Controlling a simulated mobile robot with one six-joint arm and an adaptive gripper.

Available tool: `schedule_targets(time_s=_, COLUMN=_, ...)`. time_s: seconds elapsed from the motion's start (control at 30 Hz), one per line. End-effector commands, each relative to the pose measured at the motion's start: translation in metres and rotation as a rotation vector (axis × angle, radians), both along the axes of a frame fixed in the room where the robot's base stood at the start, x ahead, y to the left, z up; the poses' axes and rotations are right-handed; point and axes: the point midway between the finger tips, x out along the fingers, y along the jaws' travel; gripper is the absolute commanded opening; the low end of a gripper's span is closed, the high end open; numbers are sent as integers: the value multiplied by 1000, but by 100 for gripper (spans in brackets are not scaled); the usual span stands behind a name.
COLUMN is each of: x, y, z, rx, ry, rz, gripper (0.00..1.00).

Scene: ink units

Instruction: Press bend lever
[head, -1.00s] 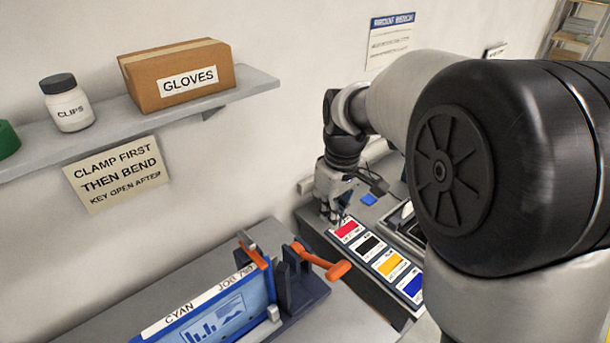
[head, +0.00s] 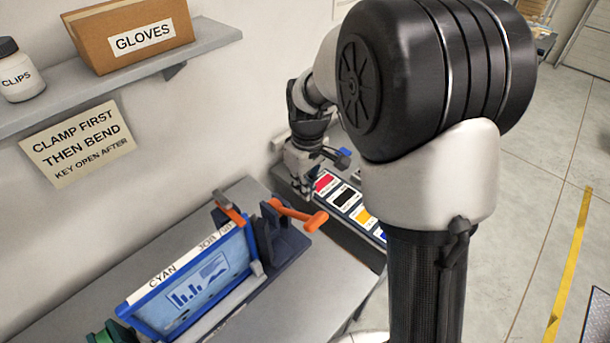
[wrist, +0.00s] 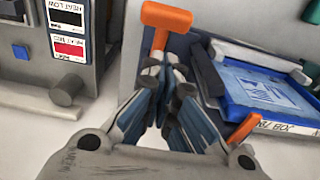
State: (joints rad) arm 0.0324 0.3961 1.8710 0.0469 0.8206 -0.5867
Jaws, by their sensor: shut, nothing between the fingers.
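The orange bend lever (head: 296,215) sticks out to the right from a dark bracket at the end of the blue plate fixture. In the wrist view its orange handle (wrist: 165,20) is at the top centre, just beyond my fingertips. My gripper (wrist: 168,75) is shut and empty. In the head view my gripper (head: 303,192) hangs just behind the lever, and I cannot tell whether it touches. The blue plate labelled CYAN (head: 190,285) sits in the fixture and also shows in the wrist view (wrist: 260,90). A second orange lever (head: 229,207) stands at the plate's back corner.
A panel with coloured labels (head: 345,197) stands right of the bench, close behind my gripper. A shelf (head: 60,105) with a GLOVES box (head: 135,35) and a CLIPS jar (head: 17,72) is on the wall. A sign (head: 75,143) hangs below.

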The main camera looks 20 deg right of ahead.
Motion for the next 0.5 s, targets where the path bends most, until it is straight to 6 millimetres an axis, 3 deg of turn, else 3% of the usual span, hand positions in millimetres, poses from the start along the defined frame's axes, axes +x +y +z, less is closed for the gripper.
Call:
schedule_targets(time_s=0.03, x=0, y=1, z=-13, rx=1, ry=5, rz=0, gripper=0)
schedule_targets(time_s=0.2, x=-7, y=-4, z=-39, rx=0, ry=4, rz=-1, gripper=0)
schedule_targets(time_s=0.5, x=-16, y=-9, z=-57, rx=0, ry=-1, rz=0, gripper=0)
